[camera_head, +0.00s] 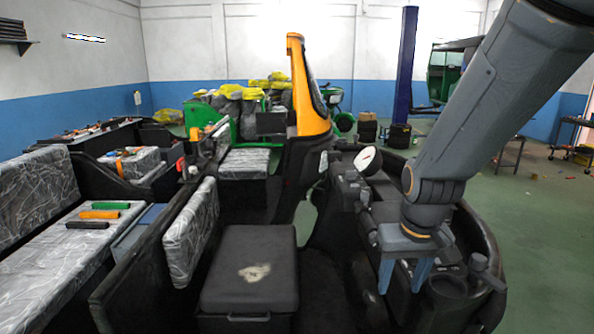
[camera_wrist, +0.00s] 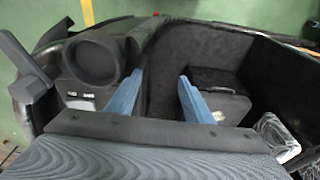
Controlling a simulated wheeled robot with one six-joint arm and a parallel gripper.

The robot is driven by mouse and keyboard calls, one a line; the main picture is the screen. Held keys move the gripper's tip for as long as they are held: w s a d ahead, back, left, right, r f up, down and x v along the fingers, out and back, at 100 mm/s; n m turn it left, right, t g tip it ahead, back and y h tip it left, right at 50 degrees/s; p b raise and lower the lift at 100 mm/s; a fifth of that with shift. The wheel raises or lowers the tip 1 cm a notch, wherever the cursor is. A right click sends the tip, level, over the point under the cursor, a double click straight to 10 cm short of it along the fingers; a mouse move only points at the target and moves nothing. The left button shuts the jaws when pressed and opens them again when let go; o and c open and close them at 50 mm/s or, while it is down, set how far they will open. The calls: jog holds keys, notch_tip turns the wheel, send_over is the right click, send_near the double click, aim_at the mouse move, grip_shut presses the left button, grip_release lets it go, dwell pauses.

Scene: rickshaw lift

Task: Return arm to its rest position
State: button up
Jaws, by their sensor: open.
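My arm comes in from the upper right in the head view and bends down over the rickshaw's front. My gripper (camera_head: 402,278) has two blue fingers that point down over the dashboard area. In the wrist view my gripper (camera_wrist: 155,100) shows its two blue fingers wide apart, with nothing between them but the dark floor of the cab. A round black gauge housing (camera_wrist: 93,60) is left of the left finger. I cannot tell whether the fingers touch the dashboard (camera_head: 385,215).
A black box seat (camera_head: 250,275) with a handle stands left of my gripper. A wrapped bench (camera_head: 70,250) at the left holds green, orange and black handled tools. An orange windscreen pillar (camera_head: 303,85) rises in the middle. Green floor (camera_head: 540,220) is open at the right.

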jog(key=s+a+f+b, duration=0.2)
jog(key=s+f+b, duration=0.1)
jog(key=s+f, duration=0.3)
jog(key=shift+s+g, duration=0.2)
jog(key=shift+g, duration=0.2)
dwell(0.6)
